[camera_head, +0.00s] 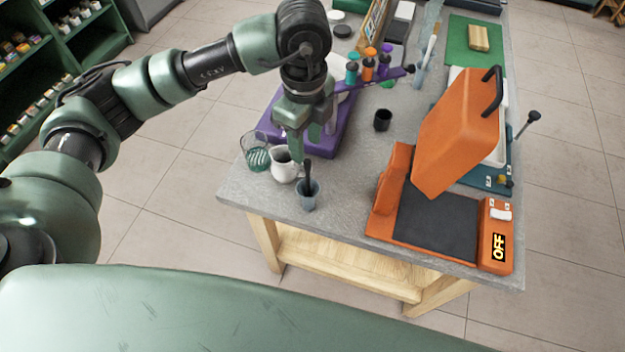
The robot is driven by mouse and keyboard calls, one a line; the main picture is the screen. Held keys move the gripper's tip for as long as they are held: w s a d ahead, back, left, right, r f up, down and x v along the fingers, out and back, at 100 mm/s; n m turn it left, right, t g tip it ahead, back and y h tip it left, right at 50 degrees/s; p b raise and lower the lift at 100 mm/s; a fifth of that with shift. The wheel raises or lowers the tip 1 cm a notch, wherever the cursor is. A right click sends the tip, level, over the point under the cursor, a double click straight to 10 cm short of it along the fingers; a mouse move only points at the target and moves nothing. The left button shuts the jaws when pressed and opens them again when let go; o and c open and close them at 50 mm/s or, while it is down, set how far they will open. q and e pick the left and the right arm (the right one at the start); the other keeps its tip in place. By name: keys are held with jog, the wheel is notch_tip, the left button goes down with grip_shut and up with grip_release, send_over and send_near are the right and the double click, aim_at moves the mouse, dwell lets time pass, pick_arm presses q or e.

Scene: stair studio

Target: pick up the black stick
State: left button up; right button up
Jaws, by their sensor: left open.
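A black stick (307,172) stands nearly upright in a small grey-blue cup (308,200) at the table's near left corner. Its lower part is hidden inside the cup. My left gripper (305,148) points down just above and behind the stick in the picture. It is open, and nothing shows between its fingers. I cannot tell the exact gap between the fingers and the stick. My right gripper is not in view.
A white pitcher (284,168) and a glass (256,158) stand close left of the cup. A purple stand (338,125) is behind. An orange press (455,140) with a raised lid fills the table's right side. Bare grey tabletop (345,185) lies between cup and press.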

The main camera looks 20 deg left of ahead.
aim_at(307, 160)
pick_arm(q)
notch_tip(307, 160, down, 6)
jog(key=p, duration=0.3)
jog(key=shift+d+f, duration=0.1)
jog(key=shift+f, duration=0.65)
grip_shut()
